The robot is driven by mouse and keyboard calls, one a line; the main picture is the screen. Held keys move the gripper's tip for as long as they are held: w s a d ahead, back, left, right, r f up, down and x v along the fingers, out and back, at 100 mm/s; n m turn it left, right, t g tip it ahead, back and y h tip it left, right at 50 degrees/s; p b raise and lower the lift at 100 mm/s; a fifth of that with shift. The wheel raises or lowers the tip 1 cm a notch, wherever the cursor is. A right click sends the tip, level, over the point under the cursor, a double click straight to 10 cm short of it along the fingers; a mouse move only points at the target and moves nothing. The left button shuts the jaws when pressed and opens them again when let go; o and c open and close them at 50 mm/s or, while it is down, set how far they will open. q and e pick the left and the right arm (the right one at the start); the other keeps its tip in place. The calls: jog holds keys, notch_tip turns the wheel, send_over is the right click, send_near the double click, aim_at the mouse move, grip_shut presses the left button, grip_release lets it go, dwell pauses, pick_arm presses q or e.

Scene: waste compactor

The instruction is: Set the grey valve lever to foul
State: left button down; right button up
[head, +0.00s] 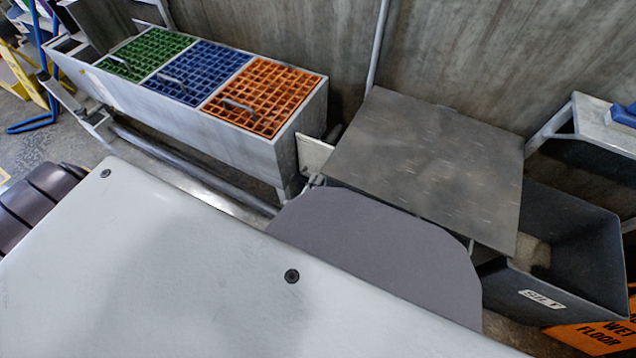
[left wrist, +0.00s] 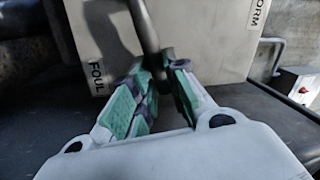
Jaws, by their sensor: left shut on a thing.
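In the left wrist view, the dark grey valve lever (left wrist: 147,30) runs down from the top edge to between my fingers. My left gripper (left wrist: 160,80), with green finger pads, is shut on the lever. Behind it is a pale plate (left wrist: 200,45) with a FOUL label (left wrist: 97,78) at its left and a partly cut label ending in "ORM" (left wrist: 258,14) at its upper right. The lever is between the two labels. Its far end is out of view. In the head view the lever cannot be made out, and my right gripper does not show.
In the head view, a trough (head: 235,145) with green, blue and orange grates stands at upper left. A dark flat plate (head: 430,160) is at centre right, beside a dark bin labelled SILT (head: 590,270). A wet floor sign (head: 600,335) is at lower right. A red-buttoned box (left wrist: 300,88) shows in the wrist view.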

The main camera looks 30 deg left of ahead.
pick_arm(q)
jog(key=shift+d+f+m+h+b, duration=0.1)
jog(key=shift+f+m+h+b, duration=0.2)
jog(key=shift+f+m+b, duration=0.55)
jog(key=shift+d+f+m+h+b, duration=0.1)
jog(key=shift+f+m+h, duration=0.25)
jog(key=shift+m, duration=0.9)
jog(key=c, duration=1.4)
grip_release()
jog(key=shift+a, duration=0.1)
jog(key=shift+r, duration=0.2)
